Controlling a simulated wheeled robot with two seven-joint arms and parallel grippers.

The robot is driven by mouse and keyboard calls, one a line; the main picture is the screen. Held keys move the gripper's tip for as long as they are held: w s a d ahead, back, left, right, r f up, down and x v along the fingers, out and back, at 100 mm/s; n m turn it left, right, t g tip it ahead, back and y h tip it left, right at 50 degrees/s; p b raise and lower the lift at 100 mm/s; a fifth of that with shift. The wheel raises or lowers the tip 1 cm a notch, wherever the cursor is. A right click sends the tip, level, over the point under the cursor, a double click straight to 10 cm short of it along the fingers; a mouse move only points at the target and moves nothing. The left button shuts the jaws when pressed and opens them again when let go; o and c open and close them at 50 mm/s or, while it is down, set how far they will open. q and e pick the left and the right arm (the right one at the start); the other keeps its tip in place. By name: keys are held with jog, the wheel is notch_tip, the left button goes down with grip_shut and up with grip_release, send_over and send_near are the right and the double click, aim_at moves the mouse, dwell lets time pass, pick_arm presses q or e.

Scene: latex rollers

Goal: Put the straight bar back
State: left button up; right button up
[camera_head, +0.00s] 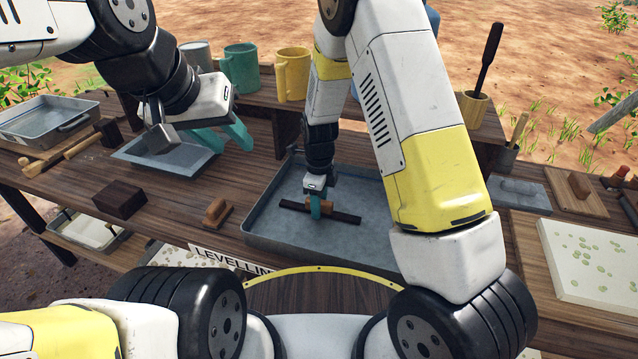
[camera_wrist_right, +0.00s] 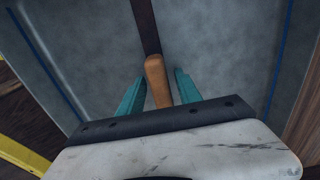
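The straight bar (camera_head: 344,216) is a long dark strip with a short orange-brown wooden handle (camera_wrist_right: 156,78). It is inside the large grey metal tray (camera_head: 262,222) in the middle of the table. My right gripper (camera_head: 316,207) points down into the tray at the handle. In the right wrist view its two teal fingers (camera_wrist_right: 159,88) stand either side of the handle, with gaps showing, so it is open. My left gripper (camera_head: 221,138) is above the table at the left, its teal fingers apart and empty.
A shallow grey-blue tray (camera_head: 190,160) lies below my left gripper. A dark block (camera_head: 120,199) and a small wooden-handled piece (camera_head: 217,211) lie left of the large tray. Green (camera_head: 240,68) and yellow (camera_head: 293,73) mugs stand on the back shelf. A pale spotted slab (camera_head: 590,262) lies at right.

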jog(key=shift+r, duration=0.1)
notch_tip(320, 180, up, 12)
jog(key=s+d+r+n+t+y, duration=0.1)
jog(key=s+d+r+n, duration=0.35)
jog(key=r, duration=0.25)
jog(key=s+d+r+n+t+y, duration=0.1)
jog(key=s+d+r+n+y, duration=0.15)
jog(key=r+n, duration=0.4)
jog(key=s+d+r+n+t, duration=0.2)
jog(key=s+d+r+n, duration=0.1)
jog(key=s+n, duration=0.2)
jog(key=s+d+r+n+t+h, duration=0.1)
jog(key=s+d+r+n+t, duration=0.1)
jog(key=s+d+r+n, duration=0.2)
jog(key=s+n, duration=0.2)
jog(key=s, duration=0.1)
jog(key=shift+s+r, duration=0.2)
jog(key=shift+s, duration=0.1)
jog(key=shift+d, duration=0.1)
